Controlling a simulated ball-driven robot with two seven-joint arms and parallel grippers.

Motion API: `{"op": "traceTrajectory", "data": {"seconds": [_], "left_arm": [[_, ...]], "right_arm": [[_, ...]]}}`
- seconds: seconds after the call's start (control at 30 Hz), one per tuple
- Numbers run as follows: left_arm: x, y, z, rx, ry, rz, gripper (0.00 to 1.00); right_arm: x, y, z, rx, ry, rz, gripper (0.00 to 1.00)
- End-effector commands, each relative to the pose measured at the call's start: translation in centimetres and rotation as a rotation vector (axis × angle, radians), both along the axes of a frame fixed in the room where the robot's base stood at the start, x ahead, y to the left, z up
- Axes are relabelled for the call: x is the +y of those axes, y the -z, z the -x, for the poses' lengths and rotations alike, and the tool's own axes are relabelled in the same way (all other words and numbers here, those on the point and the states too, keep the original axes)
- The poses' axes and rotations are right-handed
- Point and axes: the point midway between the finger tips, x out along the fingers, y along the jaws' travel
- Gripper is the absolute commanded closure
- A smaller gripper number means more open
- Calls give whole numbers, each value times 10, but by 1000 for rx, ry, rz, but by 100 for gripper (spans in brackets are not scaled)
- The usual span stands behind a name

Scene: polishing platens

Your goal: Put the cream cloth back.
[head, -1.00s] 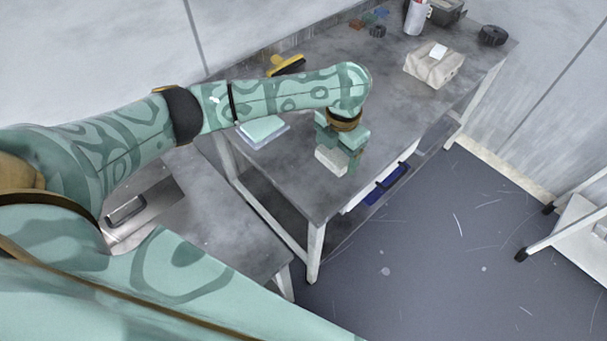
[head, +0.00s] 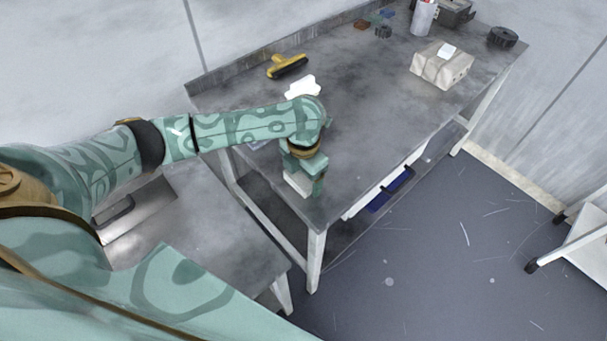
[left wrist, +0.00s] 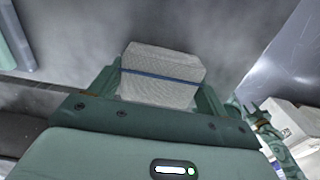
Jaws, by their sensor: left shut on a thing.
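My left gripper (head: 305,180) is shut on the cream cloth (head: 297,183), low over the near edge of the grey workbench (head: 345,140). In the left wrist view the cloth (left wrist: 160,75) is a pale folded block with a dark blue stripe, between the two fingers. I cannot tell whether it touches the bench top. My right gripper is not in view.
A yellow-handled brush (head: 287,66) and a white item (head: 303,87) lie behind my left arm. A wrapped cream parcel (head: 442,65) sits further right. A lower metal table (head: 215,215) stands at the left. The bench middle is clear.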

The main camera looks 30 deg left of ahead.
Motion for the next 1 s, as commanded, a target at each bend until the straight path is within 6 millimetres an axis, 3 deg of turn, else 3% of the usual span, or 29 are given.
{"op": "traceTrajectory", "data": {"seconds": [0.13,0.17,0.23,0.57,1.0], "left_arm": [[0,4,0,0,-1,0,48],[0,4,0,0,-1,0,21],[0,4,0,1,-1,0,2],[0,-2,1,1,1,0,2],[0,-100,-2,-4,-1,-1,2]], "right_arm": [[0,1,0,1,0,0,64],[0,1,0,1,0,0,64],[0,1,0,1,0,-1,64],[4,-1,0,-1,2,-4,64],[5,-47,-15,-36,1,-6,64]]}}
